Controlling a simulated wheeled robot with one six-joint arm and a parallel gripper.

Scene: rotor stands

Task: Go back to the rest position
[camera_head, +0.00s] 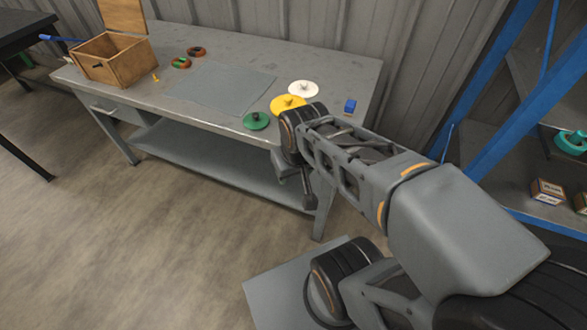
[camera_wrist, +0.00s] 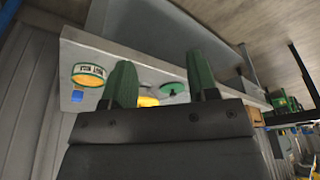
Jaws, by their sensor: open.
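My gripper shows in the wrist view (camera_wrist: 162,80) with two green fingers spread apart and nothing between them. In the head view my arm reaches over the right front corner of the grey workbench (camera_head: 230,57), and the fingers cannot be made out clearly. On the bench near my arm are a white disc (camera_head: 303,88), a yellow disc (camera_head: 287,103) and a green disc (camera_head: 256,121), each with a small upright part.
A blue-framed shelf (camera_head: 490,130) stands right.

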